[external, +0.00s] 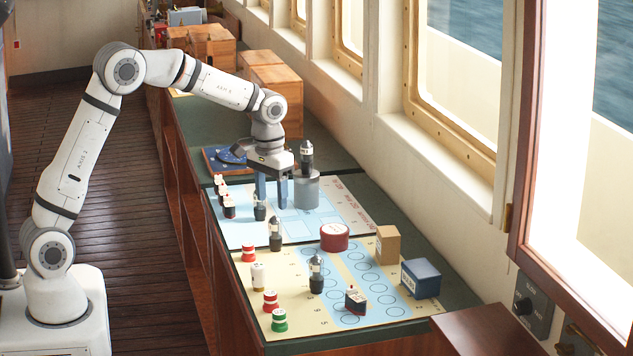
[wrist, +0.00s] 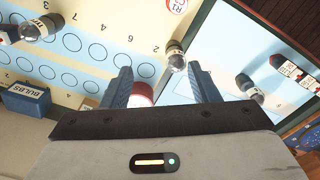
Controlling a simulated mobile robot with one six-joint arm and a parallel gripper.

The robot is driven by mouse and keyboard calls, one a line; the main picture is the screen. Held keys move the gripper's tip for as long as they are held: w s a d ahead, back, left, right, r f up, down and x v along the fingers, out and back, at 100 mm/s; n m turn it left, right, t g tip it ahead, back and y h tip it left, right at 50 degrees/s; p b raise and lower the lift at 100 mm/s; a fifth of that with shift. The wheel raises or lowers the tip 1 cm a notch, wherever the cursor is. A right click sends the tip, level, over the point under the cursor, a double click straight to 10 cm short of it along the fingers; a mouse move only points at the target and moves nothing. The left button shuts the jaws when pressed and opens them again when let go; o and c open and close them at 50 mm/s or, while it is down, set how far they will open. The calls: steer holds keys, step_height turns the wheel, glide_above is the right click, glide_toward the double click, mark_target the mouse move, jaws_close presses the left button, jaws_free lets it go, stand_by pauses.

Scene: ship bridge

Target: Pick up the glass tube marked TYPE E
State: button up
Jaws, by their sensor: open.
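Several dark-based glass tubes with white label bands stand on the counter, and I cannot read which is marked TYPE E. In the external view one tube (external: 260,207) is by my gripper's fingers, one (external: 275,235) is nearer the camera, one (external: 316,275) is on the yellow chart, and one (external: 307,158) stands on a grey cylinder. My gripper (external: 271,206) points down, open and empty. In the wrist view a tube (wrist: 175,56) appears between the open fingers (wrist: 160,72), beyond their tips; others show at right (wrist: 249,90) and upper left (wrist: 40,28).
A red round tin (external: 334,237), a tan box (external: 387,245) and a blue box (external: 420,278) marked BULBS (wrist: 25,99) stand on the right. Red and green spools (external: 279,320) and a white cylinder (external: 258,277) line the left edge.

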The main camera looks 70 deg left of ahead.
mark_target(274, 220)
steer(key=shift+n, duration=0.4)
steer(key=w+a+f, duration=0.2)
steer(key=a+f, duration=0.1)
steer(key=shift+w+f, duration=0.15)
steer(key=shift+f, duration=0.15)
steer(key=f, duration=0.2)
steer(key=f+p, duration=0.1)
steer(key=f, duration=0.1)
steer(key=s+f+p, duration=0.1)
steer(key=f, duration=0.1)
steer(key=shift+a+f, duration=0.2)
steer(key=shift+f, duration=0.7)
steer(key=c, duration=1)
